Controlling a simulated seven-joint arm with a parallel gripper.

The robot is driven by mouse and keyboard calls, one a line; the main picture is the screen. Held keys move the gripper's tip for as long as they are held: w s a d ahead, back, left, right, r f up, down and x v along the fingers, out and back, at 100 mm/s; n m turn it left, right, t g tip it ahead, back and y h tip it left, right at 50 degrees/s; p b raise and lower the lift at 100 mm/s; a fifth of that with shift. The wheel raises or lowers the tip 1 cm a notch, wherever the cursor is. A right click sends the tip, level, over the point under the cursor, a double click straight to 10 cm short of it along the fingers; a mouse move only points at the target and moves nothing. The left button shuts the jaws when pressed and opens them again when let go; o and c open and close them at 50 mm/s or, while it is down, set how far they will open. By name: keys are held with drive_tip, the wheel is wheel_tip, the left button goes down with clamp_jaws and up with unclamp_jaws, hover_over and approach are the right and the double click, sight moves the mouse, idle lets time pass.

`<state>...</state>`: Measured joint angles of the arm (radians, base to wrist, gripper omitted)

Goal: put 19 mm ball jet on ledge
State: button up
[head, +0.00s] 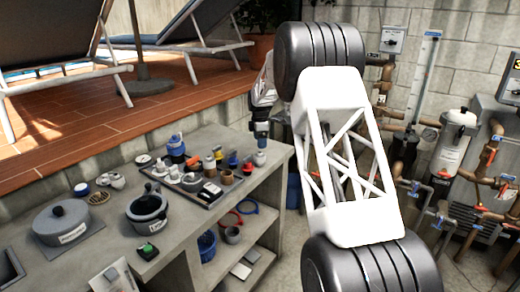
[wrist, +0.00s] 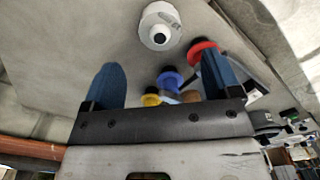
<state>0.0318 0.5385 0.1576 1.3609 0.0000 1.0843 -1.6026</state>
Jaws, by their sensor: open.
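A white round fitting with a dark central hole, which looks like the ball jet (wrist: 160,27), sits on bare grey concrete in the wrist view. In the head view it is the small pale piece (head: 259,158) near the bench's right corner, directly below my gripper (head: 261,138). In the wrist view my gripper (wrist: 163,75) is open with two blue fingers, and nothing is between them. The fitting lies beyond the fingertips, apart from them. Its size marking cannot be read. Which surface counts as the ledge is not clear; the concrete bench top (head: 183,235) is one candidate.
A dark tray (head: 205,197) with several coloured fittings stands left of my gripper. Red (wrist: 202,48), blue (wrist: 168,80) and yellow (wrist: 151,99) pieces show near the fingers. Lidded pots (head: 66,223) are farther left. Pipes (head: 483,205) and a wall stand at right.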

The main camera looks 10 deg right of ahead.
sight(260, 155)
drive_tip(key=shift+r, duration=1.9)
drive_tip(key=s+a+r+m, duration=0.1)
drive_tip(key=s+r+m, duration=0.3)
drive_tip(key=s, duration=0.8)
drive_tip(key=s+r+m+t, duration=0.1)
drive_tip(key=s+r+m, duration=0.1)
drive_tip(key=s+r, duration=0.7)
drive_tip(key=s+a+r+m, duration=0.1)
drive_tip(key=s+r+m, duration=0.2)
drive_tip(key=s, duration=1.1)
drive_tip(key=s+f+m, duration=0.2)
drive_tip(key=s+m, duration=0.1)
drive_tip(key=s, duration=0.9)
drive_tip(key=s+f+m+t, duration=0.1)
drive_tip(key=s+f+m, duration=0.2)
drive_tip(key=s, duration=0.8)
drive_tip(key=s+f+m, duration=0.2)
drive_tip(key=s+m, duration=0.1)
drive_tip(key=s, duration=0.9)
drive_tip(key=shift+s+a+f+t, duration=0.25)
drive_tip(key=shift+s+a+t, duration=0.05)
drive_tip(key=shift+s+a, duration=0.1)
